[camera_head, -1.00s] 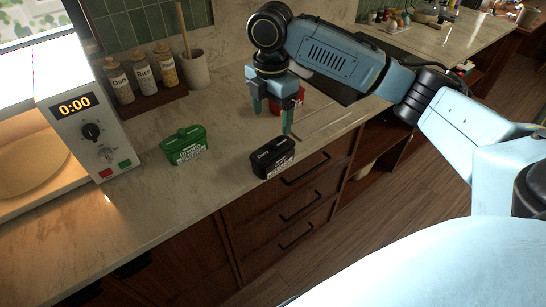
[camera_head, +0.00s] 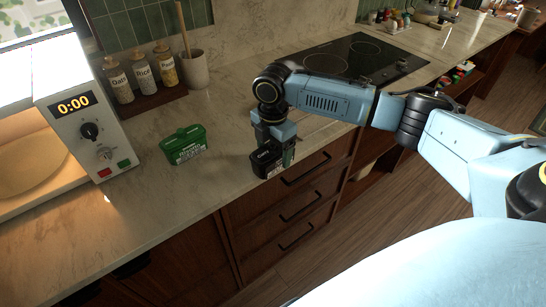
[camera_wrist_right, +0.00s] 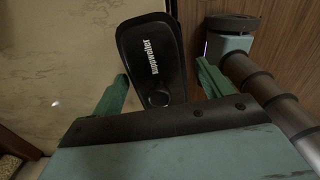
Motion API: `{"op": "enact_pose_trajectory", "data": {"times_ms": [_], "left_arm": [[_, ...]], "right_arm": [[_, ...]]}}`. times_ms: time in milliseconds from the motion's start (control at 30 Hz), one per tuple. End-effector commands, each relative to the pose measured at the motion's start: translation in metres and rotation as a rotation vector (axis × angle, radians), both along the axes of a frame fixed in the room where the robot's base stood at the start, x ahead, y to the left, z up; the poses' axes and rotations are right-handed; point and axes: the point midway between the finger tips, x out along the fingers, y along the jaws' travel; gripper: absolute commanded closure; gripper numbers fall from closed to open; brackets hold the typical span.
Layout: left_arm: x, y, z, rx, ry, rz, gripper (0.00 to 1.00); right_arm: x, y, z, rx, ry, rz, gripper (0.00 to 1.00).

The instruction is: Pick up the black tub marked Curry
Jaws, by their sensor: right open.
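The black tub (camera_head: 265,163) stands on the counter near its front edge, and its label is too small to read surely. In the right wrist view its dark lid (camera_wrist_right: 153,60) lies between the two green fingers. My right gripper (camera_head: 275,150) is directly over the tub, pointing down, with its fingers at either side of it. It also shows in the right wrist view (camera_wrist_right: 165,90) as open, with a gap between each finger and the tub. The gripper hides part of the tub in the head view. My left gripper is not in view.
A green tub (camera_head: 184,146) stands to the left on the counter. Behind it are several labelled jars on a wooden tray (camera_head: 152,102) and a beige cup (camera_head: 195,70). A microwave (camera_head: 85,120) stands at far left, a black cooktop (camera_head: 350,58) at the back right.

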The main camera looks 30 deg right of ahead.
Motion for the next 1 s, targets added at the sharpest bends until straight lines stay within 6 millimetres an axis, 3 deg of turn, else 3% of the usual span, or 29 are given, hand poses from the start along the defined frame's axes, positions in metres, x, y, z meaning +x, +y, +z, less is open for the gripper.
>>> {"op": "enact_pose_trajectory", "data": {"times_ms": [267,867,1000], "left_arm": [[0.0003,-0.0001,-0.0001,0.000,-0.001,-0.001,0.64],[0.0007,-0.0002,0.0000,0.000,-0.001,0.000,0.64],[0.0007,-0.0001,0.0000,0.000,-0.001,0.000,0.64]], "right_arm": [[0.0003,-0.0001,-0.0045,-0.001,-0.002,0.000,0.22],[0.0003,-0.0004,-0.0039,-0.001,-0.002,0.000,0.98],[0.0004,-0.0003,-0.0038,-0.001,-0.002,0.000,1.00]]}}
